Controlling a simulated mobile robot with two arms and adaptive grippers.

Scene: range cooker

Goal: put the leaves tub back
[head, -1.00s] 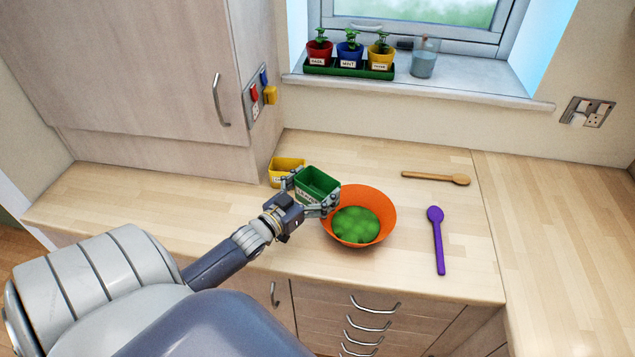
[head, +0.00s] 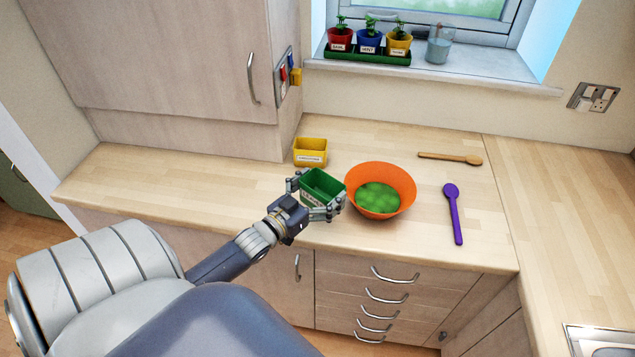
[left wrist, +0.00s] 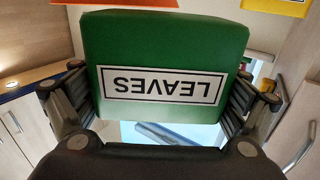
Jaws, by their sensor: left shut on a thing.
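The green leaves tub (head: 322,185) is held between the fingers of my left gripper (head: 318,200), near the front of the worktop and just left of the orange bowl. It looks upright and empty. In the left wrist view the tub (left wrist: 165,60) fills the space between the two fingers, with its LEAVES label upside down. The orange bowl (head: 398,172) holds a heap of green stuff (head: 377,197). A yellow tub (head: 311,147) with a label stands behind the green tub. My right gripper does not show.
A wooden spoon (head: 450,158) and a purple spoon (head: 454,215) lie right of the bowl. Potted herbs (head: 368,42) and a glass (head: 439,46) stand on the windowsill. A wall cupboard (head: 180,60) is at back left. The worktop left of the yellow tub (head: 190,185) is clear.

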